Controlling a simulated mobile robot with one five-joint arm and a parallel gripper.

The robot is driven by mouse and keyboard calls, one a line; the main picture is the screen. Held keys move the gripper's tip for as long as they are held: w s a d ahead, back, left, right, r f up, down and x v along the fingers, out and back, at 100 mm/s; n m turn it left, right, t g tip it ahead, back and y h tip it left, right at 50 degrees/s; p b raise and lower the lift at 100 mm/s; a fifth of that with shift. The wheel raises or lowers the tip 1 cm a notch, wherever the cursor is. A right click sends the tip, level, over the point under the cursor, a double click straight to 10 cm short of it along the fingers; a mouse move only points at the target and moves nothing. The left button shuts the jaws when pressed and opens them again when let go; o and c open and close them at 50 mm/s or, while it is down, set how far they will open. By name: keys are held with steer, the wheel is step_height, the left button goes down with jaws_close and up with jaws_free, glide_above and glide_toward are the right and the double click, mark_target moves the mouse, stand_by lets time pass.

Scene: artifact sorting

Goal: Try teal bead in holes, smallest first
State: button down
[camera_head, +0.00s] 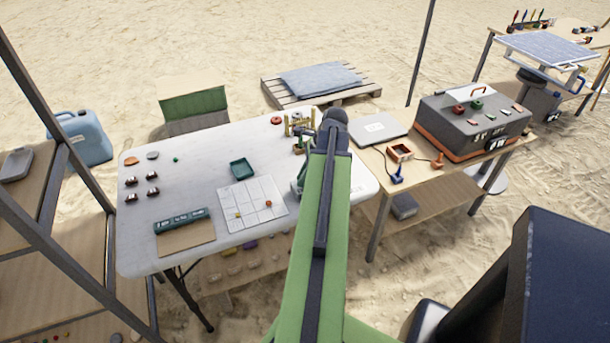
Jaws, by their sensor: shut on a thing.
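A small teal bead-like dot (176,160) lies on the white table (215,150), left of the teal square tray (242,172). It is too small to tell more. A yellowish wooden stand with upright posts (300,122) is at the far right of the table; I cannot make out any holes in it. My green and black arm reaches over the table's right side, and its end is beside the stand. My gripper's fingertips are hidden behind the arm, so I cannot see what is between them.
A white gridded sheet (252,205) with small orange beads and a dark green labelled box (182,220) lie at the front. Several dark brown pieces stand at the left. A wooden side table (440,175) with a large grey case (472,125) adjoins the right.

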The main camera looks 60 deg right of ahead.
steer(key=c, duration=1.3)
jaws_free()
steer(key=o, duration=0.4)
step_height(320, 180, up, 6)
steer(key=p, duration=0.6)
steer(key=shift+r, duration=0.1)
